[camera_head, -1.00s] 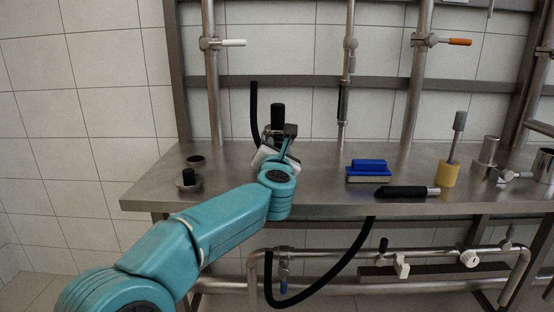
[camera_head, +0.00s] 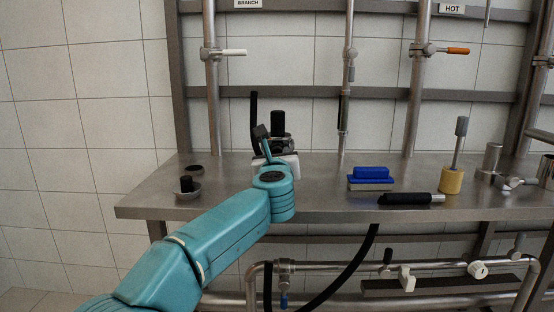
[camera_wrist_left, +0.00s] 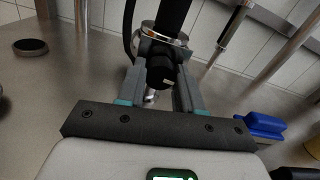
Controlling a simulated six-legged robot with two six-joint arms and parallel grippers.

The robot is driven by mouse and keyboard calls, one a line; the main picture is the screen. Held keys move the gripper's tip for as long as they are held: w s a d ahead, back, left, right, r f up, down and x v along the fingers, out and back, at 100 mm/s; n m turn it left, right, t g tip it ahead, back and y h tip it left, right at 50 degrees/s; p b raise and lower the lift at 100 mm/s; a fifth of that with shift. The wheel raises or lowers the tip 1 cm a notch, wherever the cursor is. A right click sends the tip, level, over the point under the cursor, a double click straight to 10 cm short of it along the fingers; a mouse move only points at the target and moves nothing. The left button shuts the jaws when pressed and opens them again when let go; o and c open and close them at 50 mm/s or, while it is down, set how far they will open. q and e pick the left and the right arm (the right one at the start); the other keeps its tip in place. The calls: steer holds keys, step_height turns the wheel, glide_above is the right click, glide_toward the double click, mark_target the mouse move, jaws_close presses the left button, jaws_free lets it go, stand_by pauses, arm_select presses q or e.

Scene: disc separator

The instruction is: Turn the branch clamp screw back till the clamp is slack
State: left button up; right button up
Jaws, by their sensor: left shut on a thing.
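The black knob of the clamp screw (camera_wrist_left: 160,72) sits between the two grey fingers of my left gripper (camera_wrist_left: 160,65) in the left wrist view. The gripper is shut on it. The metal clamp ring (camera_wrist_left: 172,38) is just beyond, around the foot of an upright black piece (camera_wrist_left: 174,15). In the head view the black piece (camera_head: 277,118) stands above my left gripper (camera_head: 275,148), whose wrist hides most of the clamp and the whole screw knob. I cannot tell how tight the clamp is. My right gripper is not in view.
A black hose (camera_head: 254,120) rises behind the clamp. To the right on the steel bench (camera_head: 325,190) are a blue brush (camera_head: 371,176), a black-handled tool (camera_head: 405,198) and a yellow-based brush (camera_head: 452,180).

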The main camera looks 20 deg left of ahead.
arm_select(q)
steer(key=shift+f, duration=0.1)
stand_by(0.3)
steer(key=o, duration=1)
steer(key=shift+o, duration=0.2)
steer(key=b+v, duration=0.1)
steer(key=v, duration=0.5)
steer(key=shift+s+d+b, duration=0.1)
steer(key=shift+s+b, duration=0.25)
steer(key=shift+b, duration=0.05)
steer(key=v, duration=0.9)
steer(key=shift+s, duration=0.3)
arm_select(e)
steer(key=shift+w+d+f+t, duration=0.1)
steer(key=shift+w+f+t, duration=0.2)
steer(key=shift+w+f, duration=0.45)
arm_select(q)
steer(key=shift+d, duration=0.1)
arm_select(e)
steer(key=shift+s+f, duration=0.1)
